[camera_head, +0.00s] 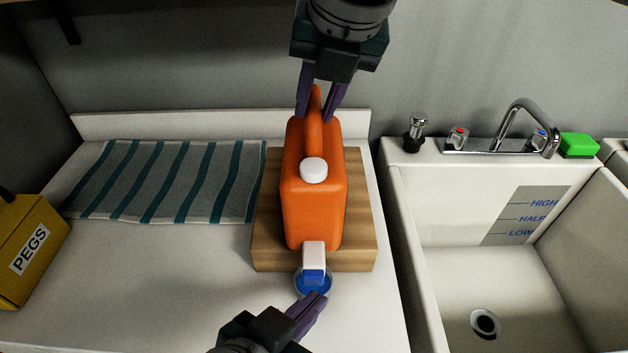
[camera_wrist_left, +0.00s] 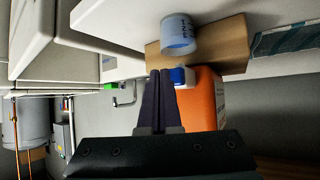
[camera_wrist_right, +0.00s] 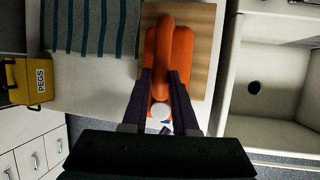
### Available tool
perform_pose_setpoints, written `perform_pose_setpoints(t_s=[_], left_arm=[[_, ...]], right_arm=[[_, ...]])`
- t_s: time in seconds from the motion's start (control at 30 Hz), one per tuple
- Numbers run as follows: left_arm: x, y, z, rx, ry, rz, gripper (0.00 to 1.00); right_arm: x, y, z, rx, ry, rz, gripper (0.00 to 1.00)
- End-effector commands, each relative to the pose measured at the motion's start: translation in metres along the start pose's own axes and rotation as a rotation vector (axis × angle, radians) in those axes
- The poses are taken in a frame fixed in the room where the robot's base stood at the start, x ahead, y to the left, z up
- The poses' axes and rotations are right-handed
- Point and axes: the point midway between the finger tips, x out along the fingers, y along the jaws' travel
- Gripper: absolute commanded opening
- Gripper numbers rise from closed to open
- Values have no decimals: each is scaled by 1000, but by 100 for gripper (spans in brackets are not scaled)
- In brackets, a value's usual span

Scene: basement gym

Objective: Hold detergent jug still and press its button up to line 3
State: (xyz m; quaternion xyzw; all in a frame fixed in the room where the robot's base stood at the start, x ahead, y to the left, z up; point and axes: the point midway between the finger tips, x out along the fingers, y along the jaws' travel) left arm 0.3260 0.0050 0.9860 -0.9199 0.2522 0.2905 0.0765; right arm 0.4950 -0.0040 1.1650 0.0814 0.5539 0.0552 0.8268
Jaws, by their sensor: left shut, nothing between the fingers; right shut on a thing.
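An orange detergent jug (camera_head: 314,205) with a white cap lies on a wooden block (camera_head: 265,235). Its white spout with a blue button (camera_head: 313,274) points toward me, over a clear cup (camera_head: 300,287). The cup shows blue markings in the left wrist view (camera_wrist_left: 178,33), too small to read. My right gripper (camera_head: 318,110) is shut on the jug's handle (camera_head: 315,100) from the back. My left gripper (camera_head: 320,298) is shut and empty, its fingertips right by the button and cup. I cannot tell whether they touch the button.
A striped cloth (camera_head: 165,180) lies left of the block, and a yellow PEGS box (camera_head: 30,245) stands at the far left. A sink (camera_head: 490,265) with a faucet (camera_head: 520,125) and green sponge (camera_head: 579,145) is on the right. The front-left counter is clear.

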Motion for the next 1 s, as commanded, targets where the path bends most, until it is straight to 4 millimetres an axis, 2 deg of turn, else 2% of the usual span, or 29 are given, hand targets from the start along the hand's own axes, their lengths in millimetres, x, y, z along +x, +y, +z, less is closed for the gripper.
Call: perform_pose_setpoints(t_s=[0.23, 0.7, 1.0], left_arm=[[-3, 3, 3, -1, -3, 2, 0], [-33, 24, 25, -1, -3, 2, 0], [-35, 26, 26, 0, -2, 1, 0]], right_arm=[[0, 0, 1, -1, -3, 0, 0], [0, 0, 1, -1, -5, 0, 0], [0, 0, 1, -1, -5, -1, 0]])
